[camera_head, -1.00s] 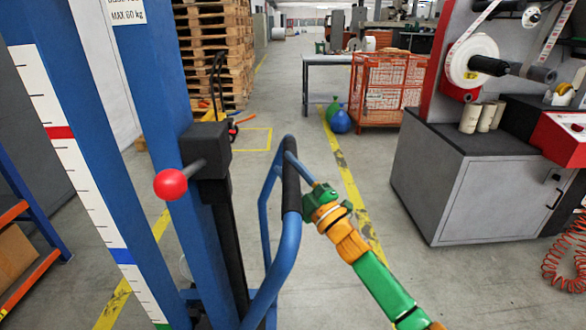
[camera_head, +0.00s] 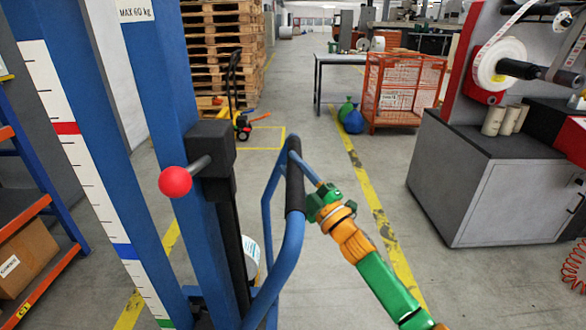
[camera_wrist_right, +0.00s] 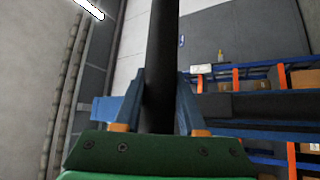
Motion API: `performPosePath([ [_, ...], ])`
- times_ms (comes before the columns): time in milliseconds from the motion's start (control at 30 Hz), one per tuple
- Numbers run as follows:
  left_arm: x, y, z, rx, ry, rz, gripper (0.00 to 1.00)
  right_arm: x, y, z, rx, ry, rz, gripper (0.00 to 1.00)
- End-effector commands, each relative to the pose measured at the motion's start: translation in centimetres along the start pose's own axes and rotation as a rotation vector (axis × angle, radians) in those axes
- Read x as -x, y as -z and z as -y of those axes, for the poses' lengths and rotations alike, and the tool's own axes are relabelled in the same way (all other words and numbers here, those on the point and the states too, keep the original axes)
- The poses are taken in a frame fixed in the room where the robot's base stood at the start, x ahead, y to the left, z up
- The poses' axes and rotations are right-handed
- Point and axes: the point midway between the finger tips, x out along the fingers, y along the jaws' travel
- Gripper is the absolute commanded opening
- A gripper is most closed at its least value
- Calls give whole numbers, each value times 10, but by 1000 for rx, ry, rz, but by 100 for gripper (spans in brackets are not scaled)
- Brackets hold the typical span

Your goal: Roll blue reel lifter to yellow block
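The blue reel lifter (camera_head: 170,100) stands close in front of me at the left of the head view, with a scale strip and a lever with a red knob (camera_head: 175,181). Its blue push handle has a black grip (camera_head: 295,185). My right gripper (camera_head: 318,197), on a green and orange arm, is at this grip. In the right wrist view the black bar (camera_wrist_right: 161,70) runs between my two fingers, which are shut on it. The lifter's base is out of view. My left gripper is not in view. I cannot make out a yellow block.
A grey cabinet with the label machine (camera_head: 490,180) stands at the right. An orange mesh cage (camera_head: 400,88), a table (camera_head: 340,60) and stacked pallets (camera_head: 222,45) are further back. Shelving with a box (camera_head: 25,258) is at the left. Floor with a yellow line (camera_head: 372,200) is clear ahead.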

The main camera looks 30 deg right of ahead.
Motion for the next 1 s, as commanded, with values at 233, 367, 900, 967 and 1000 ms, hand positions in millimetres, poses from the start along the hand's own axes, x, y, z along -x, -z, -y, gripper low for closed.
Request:
performPosePath([
  [233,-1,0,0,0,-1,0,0,1,-1,4,-1,8,2,69],
  [367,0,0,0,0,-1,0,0,1,-1,3,0,5,2,69],
  [900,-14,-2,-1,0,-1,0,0,67,-1,5,-1,8,2,69],
  [967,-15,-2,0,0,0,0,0,70,-1,5,-1,8,2,69],
  [1000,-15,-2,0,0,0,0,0,72,0,4,-1,8,2,69],
])
